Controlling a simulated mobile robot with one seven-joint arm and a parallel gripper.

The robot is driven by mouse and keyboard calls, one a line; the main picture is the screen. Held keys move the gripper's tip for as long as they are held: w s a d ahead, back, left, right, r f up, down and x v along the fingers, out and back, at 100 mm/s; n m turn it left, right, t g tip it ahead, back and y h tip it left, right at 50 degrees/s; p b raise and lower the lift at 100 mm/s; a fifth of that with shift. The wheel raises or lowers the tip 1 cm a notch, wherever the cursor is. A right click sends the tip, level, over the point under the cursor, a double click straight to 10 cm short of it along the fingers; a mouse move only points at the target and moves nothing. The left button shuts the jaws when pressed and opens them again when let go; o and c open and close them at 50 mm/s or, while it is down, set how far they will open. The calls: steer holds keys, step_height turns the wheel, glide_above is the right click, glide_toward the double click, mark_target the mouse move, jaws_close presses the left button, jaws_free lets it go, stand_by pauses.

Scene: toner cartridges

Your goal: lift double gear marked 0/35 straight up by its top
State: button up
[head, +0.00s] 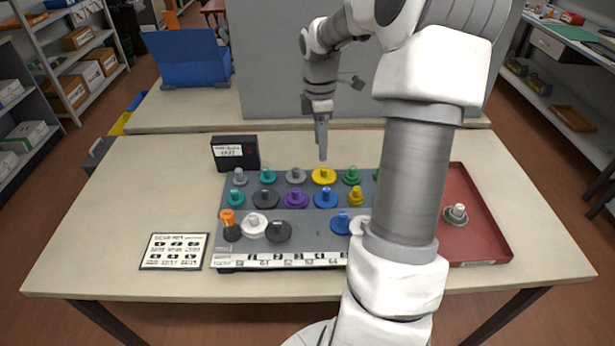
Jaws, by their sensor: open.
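Several coloured gears with upright top stubs stand in rows on a grey board (305,240). The marking 0/35 is not legible on any of them, so I cannot tell which gear is the double gear marked 0/35. My gripper (322,156) points down over the back row, just above or behind a yellow gear (324,177). It is open, seen nearly edge-on, with nothing visible between its fingers. A purple gear (296,199) and a blue gear (325,198) stand in the row in front. My arm hides the right part of the board.
A red tray (483,232) at right holds a grey gear (456,215). A black box (235,153) stands behind the board's left corner. A printed card (174,251) lies at left. A grey panel (290,75) rises behind. The left tabletop is mostly clear.

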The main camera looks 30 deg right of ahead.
steer(key=w+d+f+n, duration=0.1)
steer(key=d+f, duration=0.1)
steer(key=d, duration=0.1)
steer(key=b, duration=0.2)
glide_above(326, 189)
steer(key=shift+t, duration=0.3)
step_height(326, 189, down, 12)
steer(key=shift+w+d, duration=0.1)
steer(key=shift+d, duration=0.05)
steer(key=shift+f+b, duration=0.35)
steer(key=shift+f, duration=2.4)
jaws_close()
